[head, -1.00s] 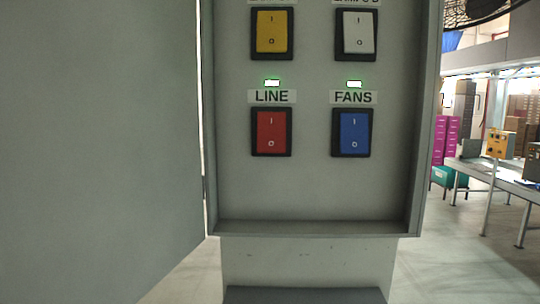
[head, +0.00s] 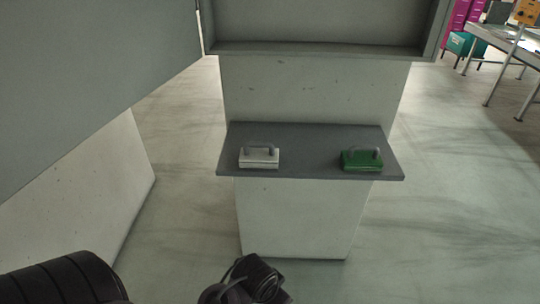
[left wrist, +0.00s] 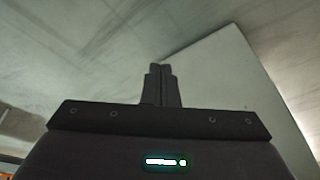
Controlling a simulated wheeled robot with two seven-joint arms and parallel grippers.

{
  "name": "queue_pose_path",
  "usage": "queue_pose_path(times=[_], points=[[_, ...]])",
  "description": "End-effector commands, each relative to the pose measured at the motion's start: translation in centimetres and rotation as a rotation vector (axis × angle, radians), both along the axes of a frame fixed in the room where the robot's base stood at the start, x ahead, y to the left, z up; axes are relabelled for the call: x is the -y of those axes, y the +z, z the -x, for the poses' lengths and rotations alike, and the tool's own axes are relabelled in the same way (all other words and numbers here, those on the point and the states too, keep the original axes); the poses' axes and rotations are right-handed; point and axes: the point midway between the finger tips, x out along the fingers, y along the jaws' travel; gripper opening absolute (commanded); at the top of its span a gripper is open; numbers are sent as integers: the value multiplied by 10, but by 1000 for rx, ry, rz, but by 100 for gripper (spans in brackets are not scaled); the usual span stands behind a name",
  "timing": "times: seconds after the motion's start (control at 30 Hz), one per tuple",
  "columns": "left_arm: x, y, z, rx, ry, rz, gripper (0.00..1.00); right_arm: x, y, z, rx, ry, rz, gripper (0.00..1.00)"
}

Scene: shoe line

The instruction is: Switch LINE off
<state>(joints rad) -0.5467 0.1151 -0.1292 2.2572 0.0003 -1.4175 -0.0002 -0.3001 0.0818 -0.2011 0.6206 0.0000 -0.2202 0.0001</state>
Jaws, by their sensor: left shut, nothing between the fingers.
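The LINE switch is out of both views now. The head view holds only the lower edge of the grey switch cabinet (head: 320,50) at the top. The cabinet's open door (head: 90,80) fills the upper left. My left gripper (left wrist: 161,68) shows in the left wrist view with its two fingers together and nothing between them. Black parts of my own arm show along the bottom of the head view. My right gripper is not in view.
A grey shelf (head: 308,142) juts out below the cabinet. A white handled block (head: 259,160) sits on its left and a green one (head: 361,161) on its right. A table (head: 505,42) stands far right. The floor (head: 455,190) at right is clear.

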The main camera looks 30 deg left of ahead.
Motion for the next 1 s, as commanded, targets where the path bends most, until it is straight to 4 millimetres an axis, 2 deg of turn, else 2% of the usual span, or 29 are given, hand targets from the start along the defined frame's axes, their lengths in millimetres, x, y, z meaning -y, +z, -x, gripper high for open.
queue_pose_path(times=[0.17, 0.2, 0.47, 0.57, 0.67, 0.7, 0.77, 0.8, 0.87, 0.9, 1.0], points=[[-3, 52, -7, 80, 5, 4, 0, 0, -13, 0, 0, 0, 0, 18], [-4, 71, -21, 141, 7, 8, 0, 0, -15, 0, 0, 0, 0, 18], [-12, 151, -110, 483, 24, 11, 0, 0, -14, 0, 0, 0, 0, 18], [-19, 195, -146, 649, 38, -1, 0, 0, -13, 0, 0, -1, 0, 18], [-30, 252, -180, 840, 63, -23, 0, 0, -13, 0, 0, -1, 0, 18], [-35, 277, -192, 918, 76, -36, 0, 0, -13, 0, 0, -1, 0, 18], [-44, 317, -206, 1037, 98, -59, 0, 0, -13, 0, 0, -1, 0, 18], [-50, 343, -213, 1115, 116, -76, 0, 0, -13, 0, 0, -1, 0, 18], [-60, 384, -220, 1228, 147, -105, 0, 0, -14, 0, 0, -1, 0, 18], [-67, 411, -222, 1305, 171, -125, 0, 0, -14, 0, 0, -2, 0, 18], [-85, 476, -220, 1479, 240, -179, 0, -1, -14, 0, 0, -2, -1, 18]])
